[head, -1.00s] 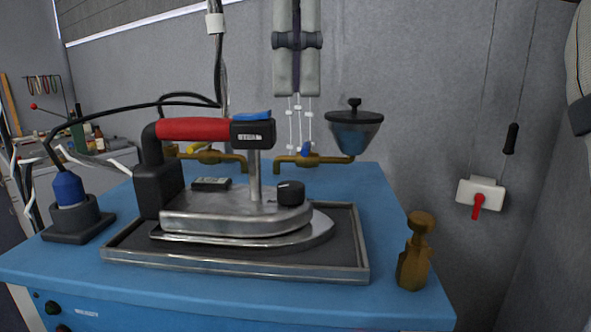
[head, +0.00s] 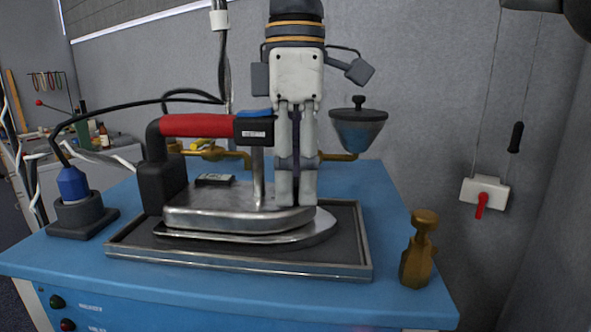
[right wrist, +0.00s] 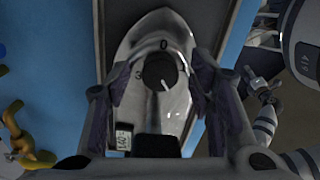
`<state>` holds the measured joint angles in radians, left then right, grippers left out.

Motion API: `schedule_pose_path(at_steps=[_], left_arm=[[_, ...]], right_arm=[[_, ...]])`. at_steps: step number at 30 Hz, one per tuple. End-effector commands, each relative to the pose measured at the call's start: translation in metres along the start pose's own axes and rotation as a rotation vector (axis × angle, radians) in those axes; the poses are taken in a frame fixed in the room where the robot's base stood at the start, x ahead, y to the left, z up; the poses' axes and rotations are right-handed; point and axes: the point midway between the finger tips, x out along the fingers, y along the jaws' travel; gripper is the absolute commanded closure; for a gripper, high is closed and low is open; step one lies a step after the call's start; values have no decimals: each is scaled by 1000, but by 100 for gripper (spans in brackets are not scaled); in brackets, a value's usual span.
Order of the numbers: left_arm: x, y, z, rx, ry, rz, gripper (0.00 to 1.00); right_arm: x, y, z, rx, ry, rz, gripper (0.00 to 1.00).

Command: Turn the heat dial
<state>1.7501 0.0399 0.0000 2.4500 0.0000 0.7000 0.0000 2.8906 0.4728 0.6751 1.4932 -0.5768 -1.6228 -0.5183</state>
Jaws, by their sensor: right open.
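The heat dial is a round black knob with a pale pointer line (right wrist: 160,72), on top of the iron's metal body (head: 230,207). The marks 0 and 3 show beside it in the right wrist view. My right gripper (head: 296,200) points down over the front part of the iron and hides the dial in the head view. In the right wrist view its two fingers (right wrist: 158,80) are open, one on each side of the dial; contact cannot be told. What looks like my left gripper shows small at the right of that view (right wrist: 258,88); its opening is unclear.
The iron's red handle (head: 196,126) and black rear block (head: 160,185) stand left of the gripper. The iron rests in a metal-rimmed tray (head: 235,265). A cup with a black lid (head: 358,130) stands behind right; a brass piece (head: 418,250) stands front right.

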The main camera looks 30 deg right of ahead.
Motion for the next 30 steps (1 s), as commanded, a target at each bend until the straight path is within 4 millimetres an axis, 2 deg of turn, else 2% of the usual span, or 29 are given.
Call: schedule_pose_path(at_steps=[4, 10, 11, 14, 21, 28, 29, 30], left_arm=[[0, 0, 0, 0, 0, 0, 51], [0, 0, 0, 0, 0, 0, 51], [0, 0, 0, 0, 0, 0, 51], [0, 0, 0, 0, 0, 0, 51], [1, 0, 1, 0, -4, 0, 51], [1, 0, 1, 0, -3, 0, 51], [1, 0, 1, 0, -3, 0, 51], [1, 0, 1, 0, -3, 0, 51]], right_arm=[[0, 0, 0, 0, 0, 0, 54], [0, 0, 0, 0, -1, 0, 99], [0, 0, 0, 0, -1, 0, 100], [0, 0, 0, 12, -2, 0, 100], [0, 0, 0, 264, 1, 0, 100], [0, 0, 0, 273, 3, -1, 100], [0, 0, 0, 273, 3, -1, 70], [0, 0, 0, 273, 3, -1, 60]])
